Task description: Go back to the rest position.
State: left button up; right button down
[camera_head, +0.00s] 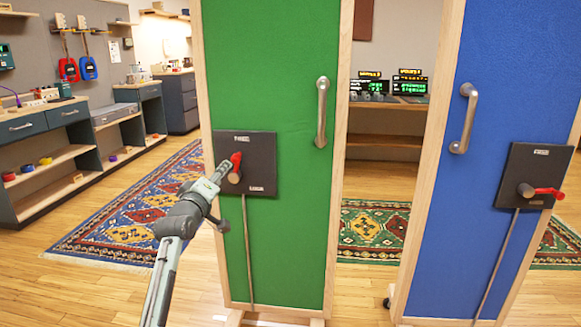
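My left arm comes up from the bottom left. Its gripper (224,170) is in front of the black plate (262,148) on the green panel (272,65). The fingertips are right by a red lever (236,160) on a round knob; I cannot tell whether they touch it or whether the fingers are open. The lever points up. My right gripper is not in view.
A blue panel (515,70) at the right has its own black plate (525,165) with a red lever (547,193) lying nearly level. Metal handles stick out of both panels. Shelves (50,160) and a patterned rug (130,215) are at the left. Wooden floor lies open between.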

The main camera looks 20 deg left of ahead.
pick_arm(q)
jog(key=s+d+f+m+g+h, duration=0.1)
jog(key=s+d+f+m+g, duration=0.2)
jog(key=f, duration=0.5)
jog(key=s+d+f+m+g+h, duration=0.1)
jog(key=s+d+f+m, duration=0.15)
jog(key=s+f, duration=0.45)
jog(key=s+d+f+m+g+h, duration=0.15)
jog(key=d+f, duration=0.25)
jog(key=f, duration=0.6)
jog(key=s+d+f+m+g, duration=0.2)
jog(key=s+f, duration=0.4)
jog(key=s, duration=0.3)
jog(key=s+d+f+m+g, duration=0.3)
jog(key=s+f, duration=0.3)
jog(key=s, duration=0.3)
jog(key=s+d+f+m+g, duration=0.2)
jog(key=s+f, duration=0.4)
jog(key=s, duration=0.3)
jog(key=shift+d+m+g, duration=0.25)
jog(key=shift+m+g, duration=0.35)
jog(key=shift+g, duration=0.25)
jog(key=shift+r+y, duration=0.1)
jog(key=shift+y, duration=0.15)
